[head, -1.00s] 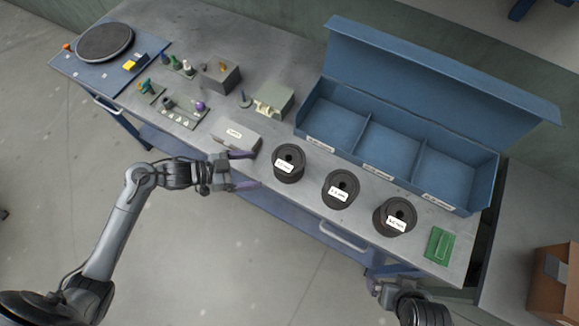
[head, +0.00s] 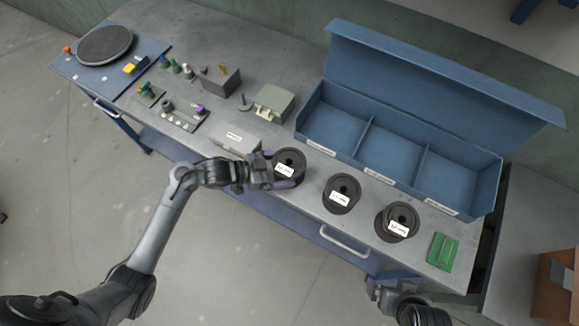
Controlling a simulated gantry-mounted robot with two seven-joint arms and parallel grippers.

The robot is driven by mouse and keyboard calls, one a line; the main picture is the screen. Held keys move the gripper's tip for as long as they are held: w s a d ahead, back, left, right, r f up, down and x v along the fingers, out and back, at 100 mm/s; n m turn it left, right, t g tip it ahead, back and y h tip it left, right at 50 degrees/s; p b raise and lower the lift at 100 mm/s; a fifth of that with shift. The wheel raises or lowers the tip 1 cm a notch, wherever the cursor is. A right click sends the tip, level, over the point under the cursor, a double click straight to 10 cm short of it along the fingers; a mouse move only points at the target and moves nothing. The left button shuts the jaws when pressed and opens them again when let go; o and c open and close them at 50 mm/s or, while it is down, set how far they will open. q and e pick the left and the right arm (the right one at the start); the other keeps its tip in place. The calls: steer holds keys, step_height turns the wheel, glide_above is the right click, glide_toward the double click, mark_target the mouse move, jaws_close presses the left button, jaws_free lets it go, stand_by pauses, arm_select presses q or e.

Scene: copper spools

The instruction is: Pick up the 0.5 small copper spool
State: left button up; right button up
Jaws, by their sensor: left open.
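Three dark spools with white labels stand in a row along the table's front edge: the left spool (head: 290,157), the middle spool (head: 343,188) and the right spool (head: 397,216). The label print is too small to read surely, so I cannot tell which is the 0.5 one. My left gripper (head: 283,171) is open at the left spool, with its purple fingers reaching to either side of it. The spool still stands on the table, and I cannot tell if the fingers touch it. Part of my right arm shows at the bottom right, without its fingers.
A blue open box (head: 365,150) with three empty compartments stands behind the spools. A green piece (head: 443,252) lies at the right. Small parts and a round dark disc (head: 104,45) are farther left.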

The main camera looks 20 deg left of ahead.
arm_select(q)
steer(key=shift+w+d+f, duration=0.1)
steer(key=shift+d, duration=0.05)
steer(key=shift+c, duration=0.3)
steer(key=c, duration=1.5)
jaws_close()
steer(key=shift+r, duration=0.2)
